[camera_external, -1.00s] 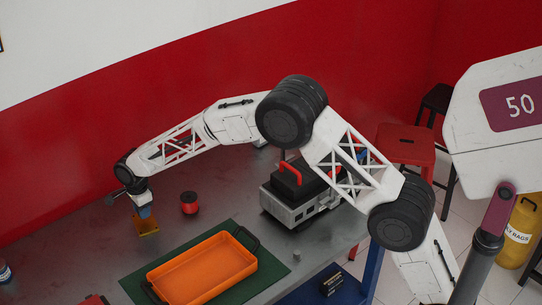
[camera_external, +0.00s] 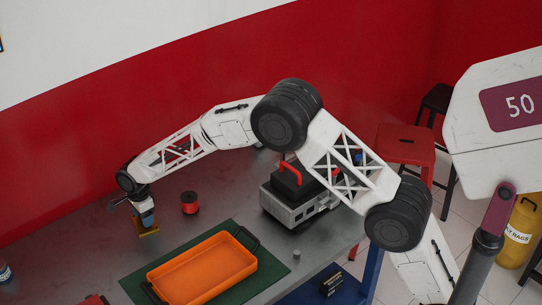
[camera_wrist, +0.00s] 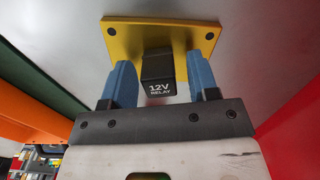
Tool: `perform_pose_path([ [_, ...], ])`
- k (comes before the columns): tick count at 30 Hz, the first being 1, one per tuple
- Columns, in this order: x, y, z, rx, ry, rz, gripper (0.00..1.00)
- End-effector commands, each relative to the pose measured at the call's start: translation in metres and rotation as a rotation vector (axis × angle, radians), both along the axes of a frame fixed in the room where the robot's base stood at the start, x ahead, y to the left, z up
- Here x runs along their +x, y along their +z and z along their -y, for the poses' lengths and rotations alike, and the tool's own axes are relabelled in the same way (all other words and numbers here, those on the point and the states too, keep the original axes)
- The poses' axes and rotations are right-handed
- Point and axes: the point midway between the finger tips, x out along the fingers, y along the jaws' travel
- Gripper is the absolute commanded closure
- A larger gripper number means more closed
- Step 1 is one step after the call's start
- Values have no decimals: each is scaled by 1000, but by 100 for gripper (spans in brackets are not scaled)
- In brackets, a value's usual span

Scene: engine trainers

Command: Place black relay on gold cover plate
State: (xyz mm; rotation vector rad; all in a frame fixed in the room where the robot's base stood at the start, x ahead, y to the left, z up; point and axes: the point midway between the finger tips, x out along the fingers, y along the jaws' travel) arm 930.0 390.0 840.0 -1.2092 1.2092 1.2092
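The black relay (camera_wrist: 158,75), marked "12V RELAY", shows in the wrist view in front of the gold cover plate (camera_wrist: 205,38), over its near middle. It appears to rest on the plate, though its contact face is hidden. My gripper (camera_wrist: 161,78) has one blue finger on each side of the relay, with a narrow gap showing at both sides, so it looks open. In the external view my gripper (camera_external: 147,216) is low over the gold plate (camera_external: 149,234), which lies on the grey table. The relay cannot be made out there.
A red spool (camera_external: 190,203) stands just right of my gripper. An orange tray (camera_external: 205,268) on a green mat (camera_external: 130,284) lies in front. A grey toolbox with a red handle (camera_external: 291,170) stands farther right. Bare table lies left of the plate.

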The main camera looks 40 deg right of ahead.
Motion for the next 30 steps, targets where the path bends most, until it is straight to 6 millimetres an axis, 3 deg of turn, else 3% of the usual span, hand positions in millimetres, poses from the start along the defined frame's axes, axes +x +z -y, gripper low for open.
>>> perform_pose_path([
  [14, 0, 12, 0, 0, 0, 1, 45],
  [30, 0, 90, 0, 1, 0, 2, 45],
])
